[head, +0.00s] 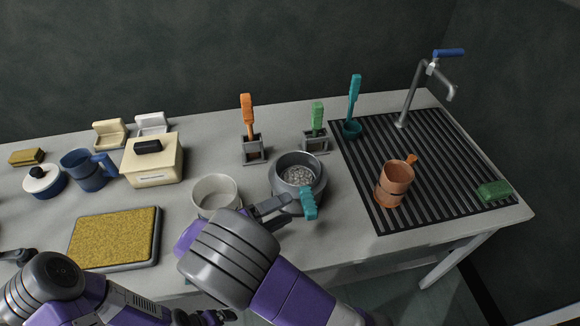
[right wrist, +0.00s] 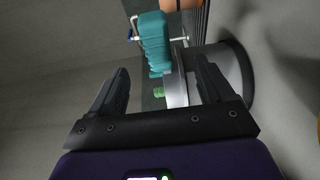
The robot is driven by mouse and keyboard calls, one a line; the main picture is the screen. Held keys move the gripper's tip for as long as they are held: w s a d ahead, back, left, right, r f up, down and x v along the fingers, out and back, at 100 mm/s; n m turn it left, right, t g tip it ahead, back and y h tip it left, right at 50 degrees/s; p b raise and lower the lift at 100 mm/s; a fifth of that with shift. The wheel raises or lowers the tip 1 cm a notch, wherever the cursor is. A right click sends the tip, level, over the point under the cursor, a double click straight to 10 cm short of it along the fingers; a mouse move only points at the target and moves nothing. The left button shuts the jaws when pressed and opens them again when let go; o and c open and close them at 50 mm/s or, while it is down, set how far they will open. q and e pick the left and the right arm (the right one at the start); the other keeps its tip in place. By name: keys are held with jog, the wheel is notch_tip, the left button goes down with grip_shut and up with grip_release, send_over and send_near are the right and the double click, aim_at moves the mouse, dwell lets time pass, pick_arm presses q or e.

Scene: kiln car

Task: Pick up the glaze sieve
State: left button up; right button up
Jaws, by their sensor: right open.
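The glaze sieve shows in the head view as a round mesh bowl (head: 297,175) resting in the top of a grey pot, with a teal handle (head: 308,203) sticking out toward the front. My right gripper (head: 284,207) is open, just left of the handle. In the right wrist view the teal handle (right wrist: 153,42) is ahead of the open, empty fingers (right wrist: 160,80), and does not appear gripped. My left arm is at the lower left of the head view.
A white bowl (head: 215,193) stands close left of the pot, partly behind my right wrist. An orange mug (head: 393,184) and green sponge (head: 493,191) rest on the ribbed drainboard. Tool holders (head: 253,149) stand behind. A mustard-topped tray (head: 158,246) lies front left.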

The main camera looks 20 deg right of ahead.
aim_at(307, 199)
jog(key=d, duration=0.2)
jog(key=d+b, duration=0.1)
jog(key=d, duration=0.1)
jog(key=d+b, duration=0.1)
jog(key=d, duration=0.2)
jog(key=shift+w+f, duration=0.35)
jog(key=shift+w, duration=0.05)
jog(key=shift+d, duration=0.3)
jog(key=shift+c, duration=0.3)
jog(key=c, duration=1.4)
